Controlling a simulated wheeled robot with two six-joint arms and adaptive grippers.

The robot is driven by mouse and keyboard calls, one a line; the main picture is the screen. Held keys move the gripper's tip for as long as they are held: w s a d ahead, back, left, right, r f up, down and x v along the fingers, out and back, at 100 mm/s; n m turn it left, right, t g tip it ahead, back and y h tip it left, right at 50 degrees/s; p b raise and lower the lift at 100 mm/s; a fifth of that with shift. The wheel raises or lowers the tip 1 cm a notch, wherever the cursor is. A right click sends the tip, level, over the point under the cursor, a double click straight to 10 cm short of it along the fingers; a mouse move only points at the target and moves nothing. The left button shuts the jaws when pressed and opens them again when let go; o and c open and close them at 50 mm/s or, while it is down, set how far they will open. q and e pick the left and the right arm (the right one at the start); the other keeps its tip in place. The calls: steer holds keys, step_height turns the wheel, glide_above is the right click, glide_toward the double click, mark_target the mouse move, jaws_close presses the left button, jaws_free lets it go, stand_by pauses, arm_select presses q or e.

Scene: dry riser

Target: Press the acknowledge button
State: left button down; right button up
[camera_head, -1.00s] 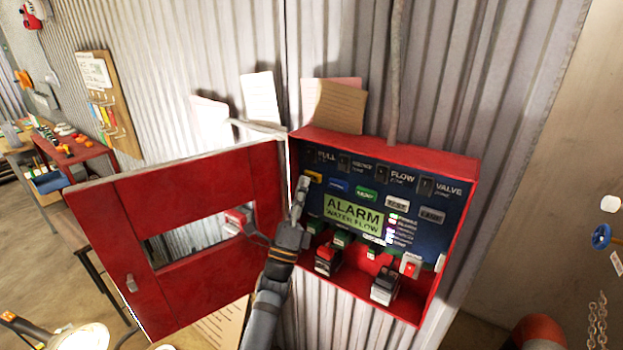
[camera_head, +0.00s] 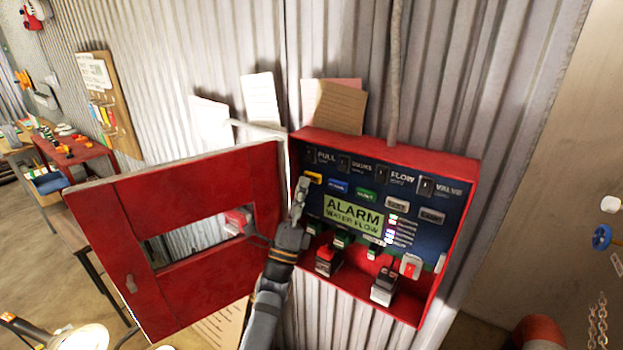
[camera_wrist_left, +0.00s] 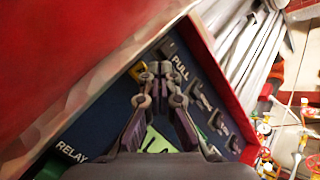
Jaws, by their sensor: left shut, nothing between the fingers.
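The open red alarm panel (camera_head: 459,235) has a dark blue face with a row of buttons. A yellow button (camera_head: 313,178) is at the upper left of that row, near a blue one (camera_head: 338,187) and a green one (camera_head: 366,195). I cannot read which label says acknowledge. My left gripper (camera_head: 301,184) is shut and empty, its tips at the panel's left side just below and left of the yellow button. In the left wrist view the yellow button (camera_wrist_left: 137,70) shows beside the fingertips (camera_wrist_left: 160,68), partly hidden; contact cannot be told. My right gripper is not in view.
The panel's red door (camera_head: 215,187) hangs open to the left, close beside my left arm. A lit green display (camera_head: 352,213) reads ALARM WATER FLOW. Batteries (camera_head: 386,287) sit in the box bottom. Papers (camera_head: 335,104) are on the wall above.

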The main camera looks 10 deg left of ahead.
arm_select(q)
steer(key=shift+w+d+b, duration=0.15)
steer(key=shift+w+b, duration=0.25)
steer(key=shift+b, duration=0.05)
steer(key=shift+w+d+b, duration=0.15)
steer(key=shift+w+b, duration=0.35)
stand_by(0.7)
steer(key=shift+s, duration=0.15)
steer(key=shift+s+a, duration=0.3)
steer(key=shift+s, duration=0.5)
